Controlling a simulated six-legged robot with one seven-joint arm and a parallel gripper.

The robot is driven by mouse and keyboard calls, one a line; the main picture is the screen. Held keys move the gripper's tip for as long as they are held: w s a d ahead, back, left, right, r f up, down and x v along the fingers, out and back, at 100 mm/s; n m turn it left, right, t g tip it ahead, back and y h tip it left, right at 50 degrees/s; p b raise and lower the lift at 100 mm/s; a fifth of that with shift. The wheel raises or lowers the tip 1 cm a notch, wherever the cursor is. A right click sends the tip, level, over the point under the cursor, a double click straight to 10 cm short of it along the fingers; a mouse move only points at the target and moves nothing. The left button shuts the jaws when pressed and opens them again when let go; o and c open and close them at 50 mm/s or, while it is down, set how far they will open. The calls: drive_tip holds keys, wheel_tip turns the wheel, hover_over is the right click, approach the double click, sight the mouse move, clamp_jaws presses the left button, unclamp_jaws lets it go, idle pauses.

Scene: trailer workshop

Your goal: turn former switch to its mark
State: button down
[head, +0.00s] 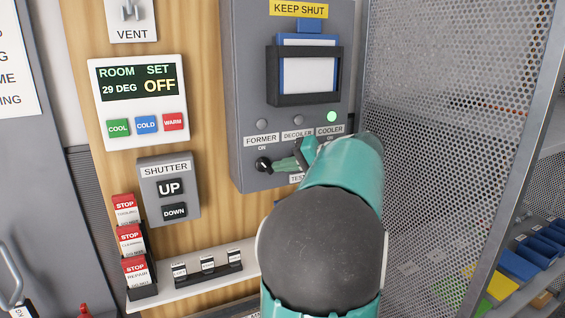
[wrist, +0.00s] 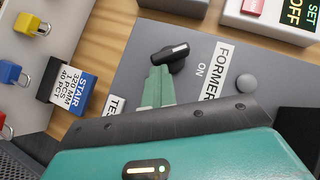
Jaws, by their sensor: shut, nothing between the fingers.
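The former switch is a small black knob (head: 263,164) on the grey control panel, under the FORMER label (head: 261,140) and its ON mark. In the wrist view the knob (wrist: 168,54) shows a white line, which points a little to one side of the ON mark (wrist: 201,69). My gripper (head: 276,164) comes in from the right, its green fingers shut and empty. In the wrist view the fingertips (wrist: 158,73) are right at the knob's side. I cannot tell whether they touch it. The decoiler and cooler switches are hidden behind my arm.
The lamp above FORMER (head: 262,124) is grey; the cooler lamp (head: 331,116) glows green. A document holder (head: 272,75) sticks out above. A shutter control (head: 168,189) is to the left, a shelf with tags (head: 207,281) below, and a mesh wall (head: 440,120) close on the right.

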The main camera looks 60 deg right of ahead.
drive_tip(key=f+m+t+y, duration=0.2)
drive_tip(key=shift+w+a+m+t, duration=0.15)
drive_tip(key=shift+a+m+t, duration=0.1)
drive_tip(key=shift+m+t, duration=0.15)
idle(0.4)
idle(0.5)
